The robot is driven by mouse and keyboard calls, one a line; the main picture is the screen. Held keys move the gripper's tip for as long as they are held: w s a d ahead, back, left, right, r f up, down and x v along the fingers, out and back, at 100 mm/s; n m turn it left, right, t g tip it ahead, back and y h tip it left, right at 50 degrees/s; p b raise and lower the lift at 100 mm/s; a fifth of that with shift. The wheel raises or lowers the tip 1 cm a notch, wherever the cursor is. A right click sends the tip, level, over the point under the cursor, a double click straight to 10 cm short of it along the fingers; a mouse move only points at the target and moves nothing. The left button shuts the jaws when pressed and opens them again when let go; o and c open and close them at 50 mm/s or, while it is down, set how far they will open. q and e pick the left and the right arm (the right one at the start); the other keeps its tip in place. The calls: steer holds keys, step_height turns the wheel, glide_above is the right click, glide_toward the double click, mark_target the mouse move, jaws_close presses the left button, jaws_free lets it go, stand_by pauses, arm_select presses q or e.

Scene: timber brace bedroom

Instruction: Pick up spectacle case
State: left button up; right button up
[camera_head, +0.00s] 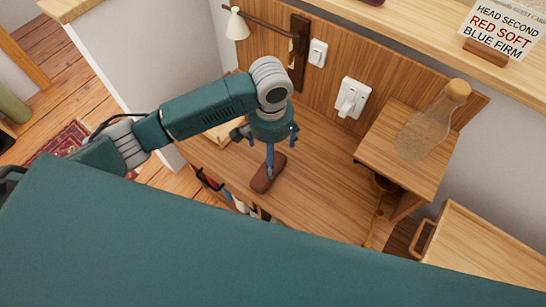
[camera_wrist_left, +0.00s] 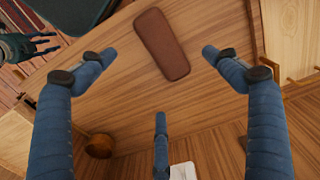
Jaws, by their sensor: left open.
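The spectacle case (camera_head: 264,183) is a brown, rounded oblong lying flat on the wooden desk top. In the left wrist view the case (camera_wrist_left: 162,43) lies below, between and beyond two of the open fingers, with bare wood around it. My left gripper (camera_head: 270,165) points down above the case, and a finger overlaps its far end in the head view. In the wrist view the left gripper's (camera_wrist_left: 158,75) three blue fingers are spread and hold nothing. My right gripper (camera_wrist_left: 28,46) shows at the upper left of that view, fingers spread, empty.
A small raised shelf (camera_head: 432,182) with a glass bottle (camera_head: 432,120) stands to the right, a brown cup (camera_wrist_left: 98,146) beneath it. The back panel carries switches (camera_head: 350,98) and a lamp (camera_head: 237,24).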

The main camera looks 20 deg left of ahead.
mark_target(260, 183)
arm_select(q)
steer(key=f, duration=0.5)
steer(key=shift+s, duration=0.25)
step_height(260, 183, down, 5)
steer(key=shift+w+d+f, duration=0.1)
steer(key=shift+w+f, duration=0.05)
steer(key=shift+f, duration=0.05)
steer(key=c, duration=1.3)
arm_select(e)
steer(key=s, duration=0.3)
steer(key=shift+s+a, duration=0.15)
steer(key=shift+s, duration=0.15)
